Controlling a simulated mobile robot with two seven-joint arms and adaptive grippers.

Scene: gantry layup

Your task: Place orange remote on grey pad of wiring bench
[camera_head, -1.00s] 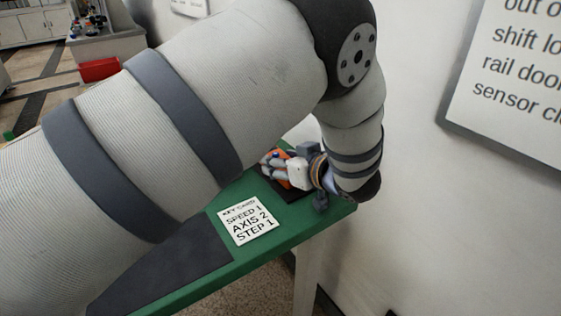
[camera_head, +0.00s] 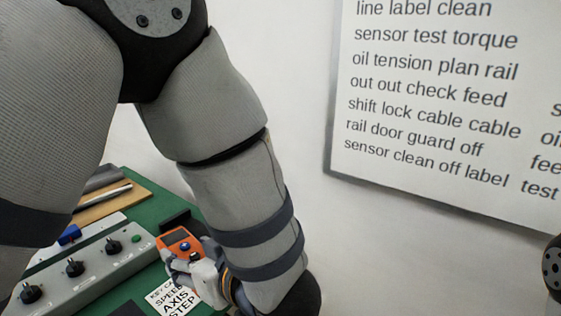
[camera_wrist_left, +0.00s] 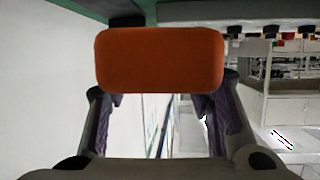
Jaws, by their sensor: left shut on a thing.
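In the left wrist view the remote (camera_wrist_left: 160,60) is a plain orange block at the fingertips of my left gripper (camera_wrist_left: 158,105). In the head view a small dark patch (camera_head: 181,221) shows just behind the remote; I cannot tell if it is the grey pad. My right gripper is out of view.
A grey control box (camera_head: 85,262) with several black knobs lies left of the remote. The key card (camera_head: 168,297) lies just in front of the gripper. A wooden board (camera_head: 112,203) with grey rods lies farther back. A white wall with a text sign (camera_head: 430,110) stands behind.

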